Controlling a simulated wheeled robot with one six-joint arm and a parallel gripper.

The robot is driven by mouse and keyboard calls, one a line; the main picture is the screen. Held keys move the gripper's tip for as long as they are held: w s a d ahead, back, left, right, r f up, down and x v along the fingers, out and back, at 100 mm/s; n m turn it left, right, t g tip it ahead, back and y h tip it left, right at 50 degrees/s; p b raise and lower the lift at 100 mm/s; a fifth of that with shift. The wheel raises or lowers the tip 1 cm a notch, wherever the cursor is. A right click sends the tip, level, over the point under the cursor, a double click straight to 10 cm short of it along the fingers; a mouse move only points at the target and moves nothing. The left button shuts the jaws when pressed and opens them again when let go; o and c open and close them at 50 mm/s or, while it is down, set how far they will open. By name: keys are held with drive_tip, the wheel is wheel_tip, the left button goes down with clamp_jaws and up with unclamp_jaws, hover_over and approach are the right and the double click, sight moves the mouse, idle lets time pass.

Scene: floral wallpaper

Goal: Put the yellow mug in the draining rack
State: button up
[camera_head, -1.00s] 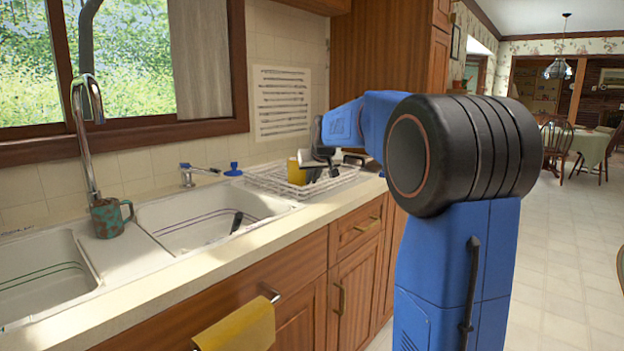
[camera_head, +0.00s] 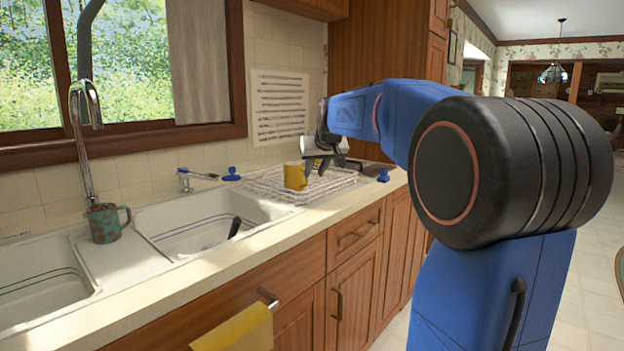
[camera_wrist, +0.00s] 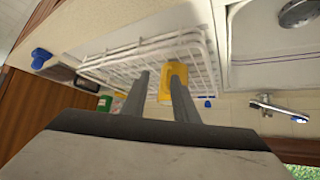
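The yellow mug (camera_head: 294,176) sits upright in the white wire draining rack (camera_head: 268,188), toward its left end. My gripper (camera_head: 317,172) is over the rack, just right of the mug, with its fingers pointing down. In the wrist view my gripper (camera_wrist: 160,76) has its two fingers apart with nothing held between them. The mug (camera_wrist: 165,88) shows behind the right finger, which hides part of it. The rack (camera_wrist: 120,58) spreads beyond the fingers.
A teal and brown mug (camera_head: 105,223) stands by the faucet (camera_head: 85,130), between the two sink basins. A blue object (camera_head: 383,175) is on the counter right of the rack. A yellow towel (camera_head: 238,330) hangs below.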

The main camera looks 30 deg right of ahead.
drive_tip(key=shift+n+g+y, duration=0.4)
drive_tip(key=shift+g, duration=0.1)
drive_tip(key=s+a, duration=0.2)
drive_tip(key=s, duration=0.2)
drive_tip(key=s+a+f, duration=0.1)
drive_tip(key=s+a, duration=0.2)
drive_tip(key=s, duration=0.1)
drive_tip(key=s+a+f, duration=0.1)
drive_tip(key=s+a, duration=0.2)
drive_tip(key=s, duration=0.1)
drive_tip(key=shift+s+a+f, duration=0.15)
drive_tip(key=shift+s+a, duration=0.05)
drive_tip(key=s+a+f+g, duration=0.1)
drive_tip(key=s+a+f, duration=0.2)
drive_tip(key=s+f, duration=0.4)
drive_tip(key=s+a+f+n+g+y, duration=0.1)
drive_tip(key=s+a+f, duration=0.3)
drive_tip(key=s+f, duration=0.4)
drive_tip(key=s+a+f+n+g, duration=0.1)
drive_tip(key=s+a+f, duration=0.3)
drive_tip(key=s, duration=1.1)
wheel_tip(320, 180, down, 4)
drive_tip(key=shift+a+r, duration=0.15)
drive_tip(key=shift+a, duration=0.05)
